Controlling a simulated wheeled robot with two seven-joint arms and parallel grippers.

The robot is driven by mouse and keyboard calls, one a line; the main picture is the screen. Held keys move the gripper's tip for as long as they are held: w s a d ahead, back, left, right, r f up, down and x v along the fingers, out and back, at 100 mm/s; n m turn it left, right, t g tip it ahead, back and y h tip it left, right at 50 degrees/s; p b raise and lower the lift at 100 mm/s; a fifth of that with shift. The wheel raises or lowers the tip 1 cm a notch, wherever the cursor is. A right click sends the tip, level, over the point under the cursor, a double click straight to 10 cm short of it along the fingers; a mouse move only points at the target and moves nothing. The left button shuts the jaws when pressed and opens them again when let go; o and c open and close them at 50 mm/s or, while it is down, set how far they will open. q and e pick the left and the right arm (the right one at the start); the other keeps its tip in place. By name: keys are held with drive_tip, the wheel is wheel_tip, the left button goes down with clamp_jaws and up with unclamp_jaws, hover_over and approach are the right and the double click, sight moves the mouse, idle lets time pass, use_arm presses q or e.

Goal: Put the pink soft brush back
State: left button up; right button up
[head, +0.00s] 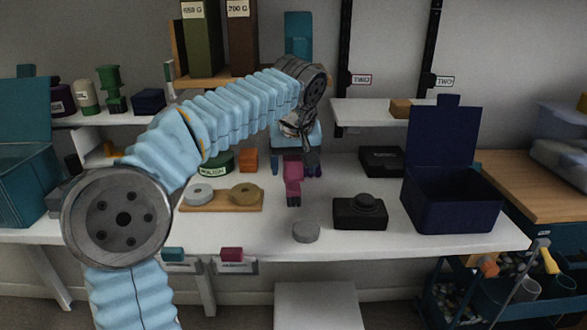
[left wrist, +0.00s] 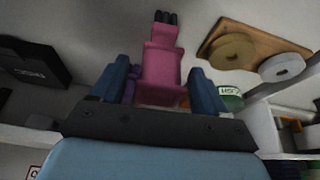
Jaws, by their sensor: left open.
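The pink soft brush (head: 293,182) is on or just above the white table near its middle, its narrow end toward the front. My left gripper (head: 295,169) is over its back part, pointing down. In the left wrist view the brush (left wrist: 160,68) lies between the two blue fingers of the gripper (left wrist: 165,80), with dark tips at its far end. The fingers are open, with gaps on both sides of the brush. I cannot tell whether the brush touches the table. My right gripper is not in view. No place marked for the brush is clear.
A wooden board (head: 222,207) with two round rolls lies left of the brush. A grey disc (head: 306,232) and a black box with a knob (head: 360,212) are in front and right. An open navy box (head: 452,210) stands at the right. A purple thing (left wrist: 128,84) is beside the brush.

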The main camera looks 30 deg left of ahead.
use_arm(q)
drive_tip(key=p+v, duration=0.2)
drive_tip(key=v, duration=1)
drive_tip(key=shift+w+a+r, duration=0.1)
drive_tip(key=shift+w+r, duration=0.05)
